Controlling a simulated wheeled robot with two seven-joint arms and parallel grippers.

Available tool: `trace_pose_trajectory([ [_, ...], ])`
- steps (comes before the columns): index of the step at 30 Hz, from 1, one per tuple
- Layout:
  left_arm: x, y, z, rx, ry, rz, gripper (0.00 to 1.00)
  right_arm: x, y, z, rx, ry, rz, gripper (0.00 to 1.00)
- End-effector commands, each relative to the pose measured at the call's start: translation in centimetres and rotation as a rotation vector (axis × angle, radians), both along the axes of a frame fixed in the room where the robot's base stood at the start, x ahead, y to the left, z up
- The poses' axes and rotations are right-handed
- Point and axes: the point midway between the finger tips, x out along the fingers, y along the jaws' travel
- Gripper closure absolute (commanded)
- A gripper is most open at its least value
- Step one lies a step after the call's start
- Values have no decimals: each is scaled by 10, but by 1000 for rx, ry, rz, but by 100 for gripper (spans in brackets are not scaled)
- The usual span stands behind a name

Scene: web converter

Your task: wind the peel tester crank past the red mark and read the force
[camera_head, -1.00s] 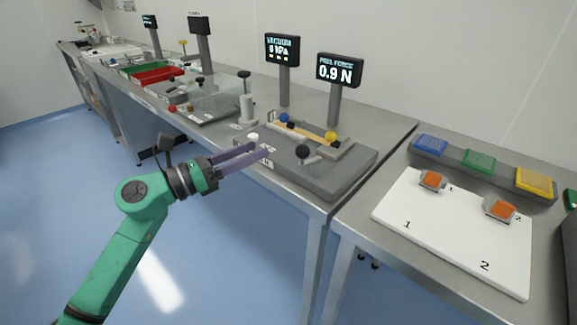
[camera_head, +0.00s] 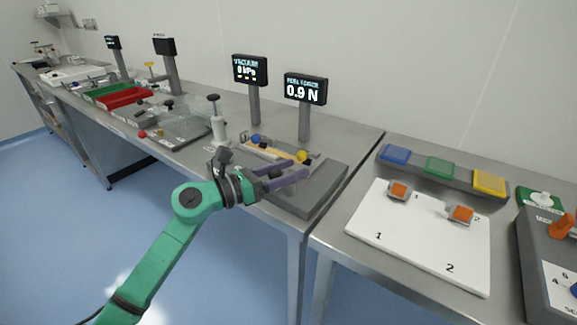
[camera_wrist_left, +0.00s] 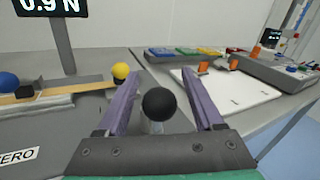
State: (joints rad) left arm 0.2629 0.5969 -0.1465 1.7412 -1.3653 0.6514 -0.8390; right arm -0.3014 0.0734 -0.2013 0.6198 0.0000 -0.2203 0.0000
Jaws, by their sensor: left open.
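The peel tester (camera_head: 318,192) is a grey block on the steel bench, with a tan strip (camera_head: 280,151), a blue ball and a yellow ball (camera_head: 302,156) on its bed. Its screen (camera_head: 305,89) reads PEEL FORCE 0.9 N. The black crank knob (camera_wrist_left: 159,104) stands between the open purple fingers of my left gripper (camera_wrist_left: 164,95) in the left wrist view, with no finger clearly touching it. In the head view my left gripper (camera_head: 289,174) reaches over the tester and largely hides the crank. I cannot make out a red mark. My right gripper does not show.
A vacuum screen (camera_head: 250,69) reading 0 kPa stands left of the force screen. A white post (camera_head: 217,126) stands beside the tester. At right, a white board (camera_head: 420,240) holds two orange-topped blocks. Red and green trays (camera_head: 125,98) lie farther back.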

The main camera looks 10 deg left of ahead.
Motion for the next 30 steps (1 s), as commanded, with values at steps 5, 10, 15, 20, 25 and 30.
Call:
trace_pose_trajectory([
  [5,0,0,-1,0,0,0,47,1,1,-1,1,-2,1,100],
  [10,0,1,0,0,0,0,100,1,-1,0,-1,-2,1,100],
  [15,-1,0,1,4,1,35,100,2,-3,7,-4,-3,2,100],
  [20,-1,-1,4,3,2,124,100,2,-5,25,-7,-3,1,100],
  [25,-1,-1,0,-1,-1,147,100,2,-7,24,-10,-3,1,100],
  [30,0,-1,0,-1,-1,146,53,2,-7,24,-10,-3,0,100],
])
